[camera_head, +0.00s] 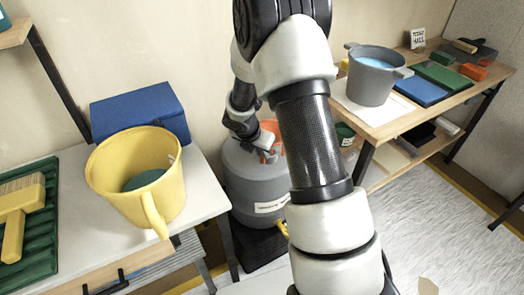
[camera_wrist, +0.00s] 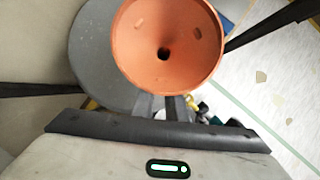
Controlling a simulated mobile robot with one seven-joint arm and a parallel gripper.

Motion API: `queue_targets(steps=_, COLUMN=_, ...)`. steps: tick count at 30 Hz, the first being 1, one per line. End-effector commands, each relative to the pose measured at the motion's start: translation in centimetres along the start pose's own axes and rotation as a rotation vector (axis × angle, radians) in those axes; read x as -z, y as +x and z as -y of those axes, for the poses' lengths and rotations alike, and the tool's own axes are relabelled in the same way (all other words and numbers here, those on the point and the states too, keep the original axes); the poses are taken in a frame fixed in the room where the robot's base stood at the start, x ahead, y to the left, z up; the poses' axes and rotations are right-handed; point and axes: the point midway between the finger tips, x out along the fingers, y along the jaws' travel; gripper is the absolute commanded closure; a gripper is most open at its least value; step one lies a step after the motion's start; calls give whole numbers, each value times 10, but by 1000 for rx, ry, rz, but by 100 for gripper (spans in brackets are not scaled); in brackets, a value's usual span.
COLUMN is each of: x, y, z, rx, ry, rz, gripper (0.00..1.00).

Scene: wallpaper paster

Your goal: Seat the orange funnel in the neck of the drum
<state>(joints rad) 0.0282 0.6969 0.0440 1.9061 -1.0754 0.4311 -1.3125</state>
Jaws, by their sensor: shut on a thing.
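The orange funnel (camera_wrist: 148,34) fills the upper middle of the wrist view, wide mouth toward the camera, with its dark spout hole visible. In the head view only an orange part of it (camera_head: 270,127) shows behind my arm. My gripper (camera_wrist: 160,103) is shut on the funnel's near side. In the head view my gripper (camera_head: 263,148) is over the drum's top. The drum's neck and the spout tip are hidden.
A left table (camera_head: 85,225) holds a yellow bucket (camera_head: 120,165), a blue box (camera_head: 140,105) and a green tray (camera_head: 40,240) with a brush. A right wooden bench (camera_head: 385,128) holds a grey pot (camera_head: 370,85). Floor at right is open.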

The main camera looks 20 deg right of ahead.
Motion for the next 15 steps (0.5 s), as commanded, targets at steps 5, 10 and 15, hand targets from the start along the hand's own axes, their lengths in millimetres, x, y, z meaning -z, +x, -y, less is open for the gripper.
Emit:
queue_targets(steps=5, x=2, y=5, z=0, rx=0, ry=0, rz=0, gripper=100)
queue_targets(steps=10, x=4, y=9, z=0, rx=0, ry=0, rz=0, gripper=100)
queue_targets(steps=15, x=6, y=12, z=0, rx=0, ry=-1, rz=0, gripper=100)
